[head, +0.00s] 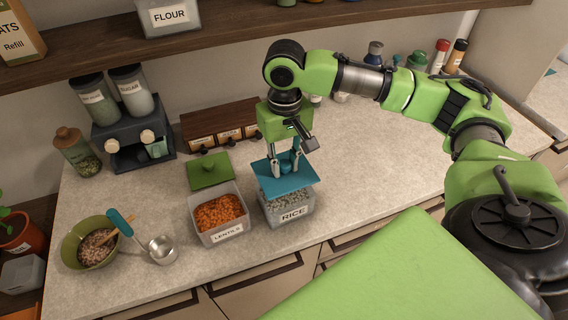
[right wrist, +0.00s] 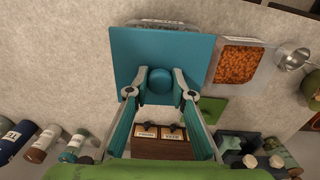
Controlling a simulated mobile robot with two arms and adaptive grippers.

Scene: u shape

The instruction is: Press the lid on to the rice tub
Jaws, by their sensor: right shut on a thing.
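My right gripper (head: 284,168) is shut on the knob (right wrist: 160,86) of a square teal lid (head: 271,183). In the right wrist view, the two fingers stand on either side of that round knob, and the lid (right wrist: 203,45) spreads out around it. The lid is over the clear rice tub (head: 292,216), slightly turned and shifted toward the back. White rice shows below the lid's front edge, so the lid appears a little above the rim. The tub's far side is hidden. In the right wrist view only a strip of the tub (right wrist: 165,23) shows past the lid. My left gripper is not in view.
An open lentils tub (head: 220,231) stands close to the left of the rice tub. A green lid (head: 208,175) lies behind it. A wooden drawer box (head: 222,118) is at the back. A measuring cup (head: 162,250) and bowl (head: 78,246) are further left. The counter to the right is clear.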

